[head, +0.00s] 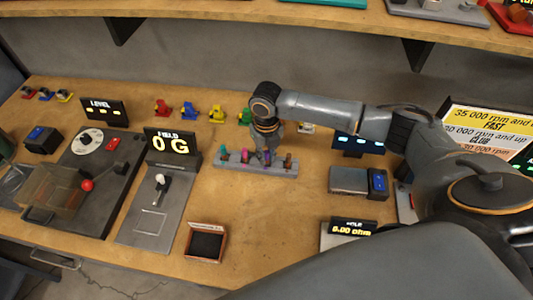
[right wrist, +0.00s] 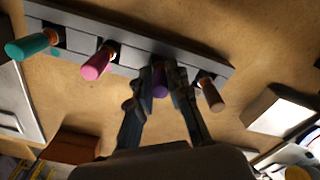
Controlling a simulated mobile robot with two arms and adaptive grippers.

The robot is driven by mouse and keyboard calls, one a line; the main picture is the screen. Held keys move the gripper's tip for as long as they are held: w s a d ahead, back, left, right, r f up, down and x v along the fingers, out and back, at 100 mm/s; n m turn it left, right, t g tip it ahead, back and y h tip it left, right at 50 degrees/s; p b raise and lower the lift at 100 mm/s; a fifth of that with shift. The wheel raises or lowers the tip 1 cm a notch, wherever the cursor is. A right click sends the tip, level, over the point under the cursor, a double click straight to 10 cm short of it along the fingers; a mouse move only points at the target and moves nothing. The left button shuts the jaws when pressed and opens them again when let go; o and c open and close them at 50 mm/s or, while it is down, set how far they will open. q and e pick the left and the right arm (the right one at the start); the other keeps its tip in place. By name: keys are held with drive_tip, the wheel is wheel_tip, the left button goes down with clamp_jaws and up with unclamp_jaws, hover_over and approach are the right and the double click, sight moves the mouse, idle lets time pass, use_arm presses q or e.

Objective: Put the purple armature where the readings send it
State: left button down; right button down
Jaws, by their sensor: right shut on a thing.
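The purple armature (right wrist: 160,82) stands in a slot of a grey rack (right wrist: 75,62), between a pink one and a brown one. My right gripper (right wrist: 162,72) is shut on it, one finger on each side. In the head view the rack (head: 228,166) lies mid-table, and my right gripper (head: 264,150) reaches down onto it from above. The gripper partly hides the purple armature there. The field display (head: 170,143) reads 0 G, and a display at the lower right (head: 352,227) reads 0.00 ohm. My left gripper is not in view.
A teal armature (right wrist: 30,46), a pink one (right wrist: 97,64) and a brown one (right wrist: 212,97) share the rack. A sign (head: 488,128) lists rpm limits at right. An open dark box (head: 206,243) sits in front. A level device (head: 103,108) stands left.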

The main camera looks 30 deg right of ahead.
drive_tip(key=c, duration=1.2)
unclamp_jaws()
wheel_tip(320, 180, up, 12)
